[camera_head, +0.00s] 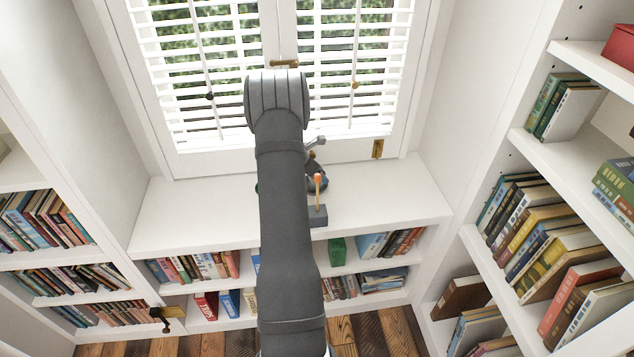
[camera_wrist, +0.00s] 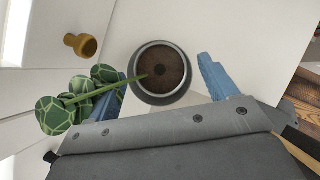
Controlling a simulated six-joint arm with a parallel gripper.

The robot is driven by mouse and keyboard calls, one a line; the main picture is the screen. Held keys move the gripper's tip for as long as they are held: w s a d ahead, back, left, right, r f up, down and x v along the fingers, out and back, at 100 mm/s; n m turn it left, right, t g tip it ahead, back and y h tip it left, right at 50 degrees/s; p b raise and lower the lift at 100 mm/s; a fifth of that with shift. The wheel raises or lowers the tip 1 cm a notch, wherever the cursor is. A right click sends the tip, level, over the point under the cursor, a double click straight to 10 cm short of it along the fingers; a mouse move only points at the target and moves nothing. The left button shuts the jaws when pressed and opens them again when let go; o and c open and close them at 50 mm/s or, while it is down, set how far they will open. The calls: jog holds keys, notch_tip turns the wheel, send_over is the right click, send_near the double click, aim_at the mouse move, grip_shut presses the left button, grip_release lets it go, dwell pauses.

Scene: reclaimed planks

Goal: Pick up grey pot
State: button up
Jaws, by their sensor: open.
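The grey pot (camera_wrist: 148,98) shows in the wrist view from above, round, with dark brown soil inside. A green stem runs from it to the left, ending in patterned green leaves (camera_wrist: 58,115). My gripper (camera_wrist: 163,72) is open, with one blue finger on each side of the pot. The leaves partly cover the left finger. The right finger stands apart from the pot, and whether the left one touches it cannot be told.
The white window sill (camera_head: 190,215) is bare on the left and right. A grey block with an orange-tipped stick (camera_head: 317,215) stands right of my arm. The window (camera_head: 370,70) with blinds is behind. A brass knob (camera_wrist: 82,45) is near the leaves. Bookshelves (camera_head: 540,230) flank both sides.

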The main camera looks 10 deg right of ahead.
jog(key=x, duration=0.2)
jog(key=shift+w+d+f, duration=0.1)
jog(key=shift+d+f, duration=0.05)
jog(key=shift+f, duration=0.2)
jog(key=c, duration=1.4)
jog(key=shift+o, duration=0.2)
jog(key=shift+r, duration=0.15)
notch_tip(320, 180, up, 21)
jog(key=f+n+y, duration=0.1)
jog(key=f+n, duration=0.1)
jog(key=f, duration=0.3)
jog(key=f+n+t, duration=0.1)
jog(key=f+n, duration=0.1)
jog(key=f, duration=0.4)
jog(key=f+n+t+y, duration=0.1)
jog(key=f+n, duration=0.1)
jog(key=f, duration=0.3)
jog(key=shift+w+a+f+y, duration=0.15)
jog(key=shift+w+a+y, duration=0.15)
jog(key=shift+w+a, duration=0.1)
jog(key=shift+s+a+f+n+t, duration=0.1)
jog(key=shift+f+n+t, duration=0.25)
jog(key=shift+f, duration=1.8)
